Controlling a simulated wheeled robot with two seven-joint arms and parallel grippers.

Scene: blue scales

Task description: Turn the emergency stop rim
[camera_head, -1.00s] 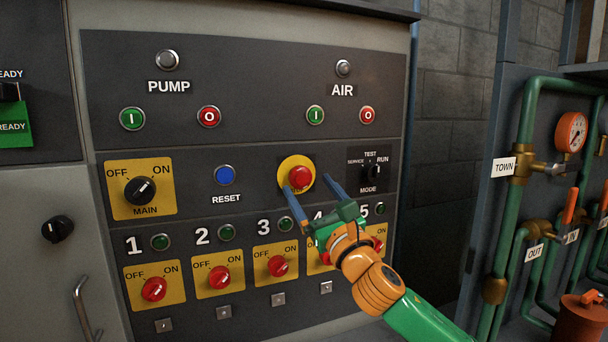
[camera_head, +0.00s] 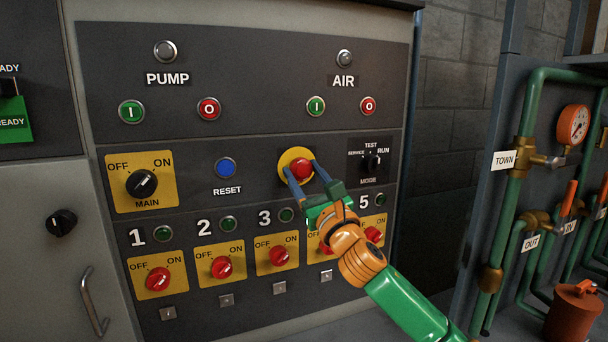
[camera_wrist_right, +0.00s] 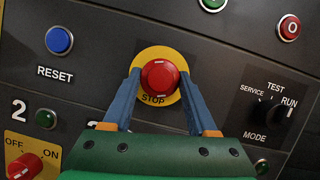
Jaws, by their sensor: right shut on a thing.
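The emergency stop is a red mushroom button (camera_head: 301,169) on a round yellow plate (camera_head: 284,155) in the middle of the dark panel. The right wrist view shows its red cap (camera_wrist_right: 160,77) with white marks at top and bottom, and the word STOP below it. My right gripper (camera_head: 302,172) comes from below right, its two blue fingers on the left and right sides of the cap; it is shut on the red rim. The fingers (camera_wrist_right: 160,80) also show in the right wrist view. My left gripper is not in view.
A blue RESET button (camera_head: 225,168) is to the left and a black MODE selector (camera_head: 371,161) to the right. Red rotary switches (camera_head: 221,267) line the row below, partly behind my right arm. Green pipes (camera_head: 514,200) with a gauge stand at the right.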

